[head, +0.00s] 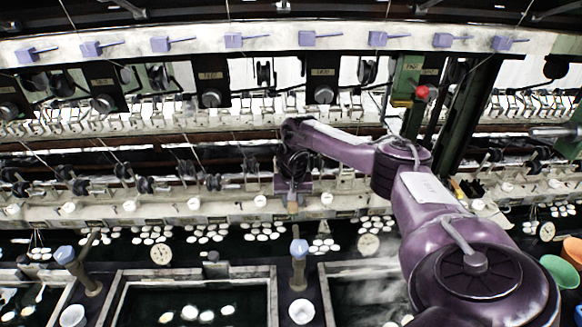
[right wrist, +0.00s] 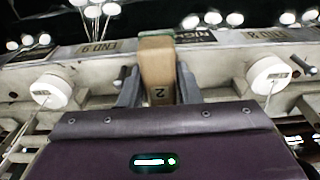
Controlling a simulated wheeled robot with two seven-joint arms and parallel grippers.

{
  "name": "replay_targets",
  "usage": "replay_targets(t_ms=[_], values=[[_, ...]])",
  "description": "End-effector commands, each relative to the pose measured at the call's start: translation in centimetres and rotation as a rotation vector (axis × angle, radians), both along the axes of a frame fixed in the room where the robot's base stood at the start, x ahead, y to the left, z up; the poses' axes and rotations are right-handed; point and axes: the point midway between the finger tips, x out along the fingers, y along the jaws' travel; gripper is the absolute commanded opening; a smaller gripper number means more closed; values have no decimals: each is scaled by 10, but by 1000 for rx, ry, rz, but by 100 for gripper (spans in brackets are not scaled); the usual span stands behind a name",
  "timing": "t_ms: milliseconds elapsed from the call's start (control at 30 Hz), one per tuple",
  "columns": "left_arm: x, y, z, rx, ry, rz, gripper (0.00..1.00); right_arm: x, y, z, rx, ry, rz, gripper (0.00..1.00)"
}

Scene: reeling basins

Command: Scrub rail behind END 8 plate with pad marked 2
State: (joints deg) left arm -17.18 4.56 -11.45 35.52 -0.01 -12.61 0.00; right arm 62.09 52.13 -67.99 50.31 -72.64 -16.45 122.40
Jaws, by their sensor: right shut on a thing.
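My right gripper (head: 292,190) is over the long pale rail (head: 160,207) in the head view. In the right wrist view my right gripper (right wrist: 158,92) is shut on a tan pad (right wrist: 157,62) marked 2, with a greenish layer along one side. The pad's far end overlaps the rail edge; I cannot tell whether it touches. The END 8 plate (right wrist: 268,34) is right of the pad in the wrist view, and the END 9 plate (right wrist: 100,46) is left of it. Both plates look upside down there. My left gripper is not in view.
White round buttons (right wrist: 268,75) stick out from the rail on both sides of the pad. Dark basins (head: 195,300) with white cocoons lie below the rail. Thin threads and reels crowd the space above.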

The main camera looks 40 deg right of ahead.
Motion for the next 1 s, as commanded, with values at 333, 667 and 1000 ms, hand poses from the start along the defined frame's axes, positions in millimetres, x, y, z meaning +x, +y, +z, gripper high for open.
replay_targets(t_ms=[333, 667, 1000], values=[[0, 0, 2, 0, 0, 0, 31, 17, 20, -1, 1, -1, 1, 12], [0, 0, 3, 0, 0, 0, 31, 24, 28, -1, 1, -1, 0, 12], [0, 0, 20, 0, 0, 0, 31, 8, 11, -1, 0, 3, -1, 12]])
